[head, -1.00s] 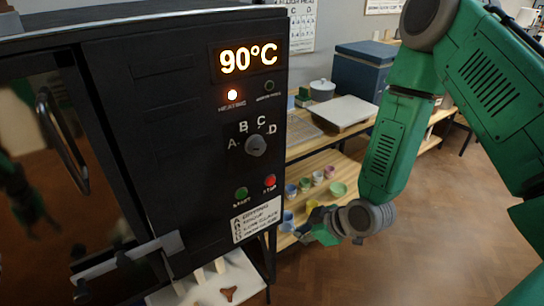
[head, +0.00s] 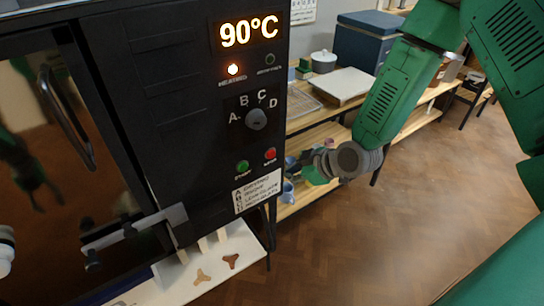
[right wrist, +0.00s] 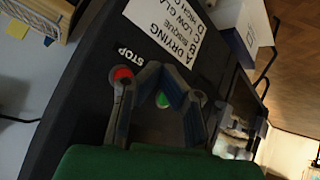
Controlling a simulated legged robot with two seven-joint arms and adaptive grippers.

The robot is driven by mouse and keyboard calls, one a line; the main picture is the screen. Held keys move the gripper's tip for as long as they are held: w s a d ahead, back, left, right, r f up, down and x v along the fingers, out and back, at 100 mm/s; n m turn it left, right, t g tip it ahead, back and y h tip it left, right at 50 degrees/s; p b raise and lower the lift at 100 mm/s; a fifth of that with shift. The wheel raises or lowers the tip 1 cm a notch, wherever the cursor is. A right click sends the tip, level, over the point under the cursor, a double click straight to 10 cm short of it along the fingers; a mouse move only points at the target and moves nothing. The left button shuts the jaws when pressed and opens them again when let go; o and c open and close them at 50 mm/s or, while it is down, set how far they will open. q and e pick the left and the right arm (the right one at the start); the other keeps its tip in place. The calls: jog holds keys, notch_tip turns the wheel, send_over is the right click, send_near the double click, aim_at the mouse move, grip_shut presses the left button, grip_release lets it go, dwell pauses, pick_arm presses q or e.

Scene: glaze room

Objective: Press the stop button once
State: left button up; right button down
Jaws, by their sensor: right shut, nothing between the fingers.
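The red stop button (head: 270,154) is low on the right of the kiln's black front panel (head: 180,130), right of the green start button (head: 242,167). In the right wrist view the stop button (right wrist: 122,73) lies just left of my fingertips, and the green button (right wrist: 163,100) shows between the fingers. My right gripper (head: 291,172) is shut and empty, close to the panel's right edge, right of and slightly below the stop button. In the right wrist view the gripper (right wrist: 162,69) looks over the panel; contact cannot be told.
The display (head: 249,32) reads 90°C and the heating lamp (head: 233,69) glows. A selector knob (head: 256,119) sits above the buttons; a label (head: 257,191) sits below. A wooden shelf (head: 340,134) with pottery stands behind my right arm. Open floor (head: 400,240) lies at the right.

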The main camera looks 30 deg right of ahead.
aim_at(271, 154)
jog(key=shift+w+a+b, duration=0.2)
jog(key=shift+w+b, duration=0.25)
jog(key=shift+w, duration=2.05)
jog(key=shift+w, duration=0.1)
jog(key=shift+w+a+r, duration=0.1)
jog(key=shift+w, duration=0.2)
jog(key=shift+w, duration=0.4)
jog(key=shift+s, duration=0.85)
jog(key=shift+s, duration=0.1)
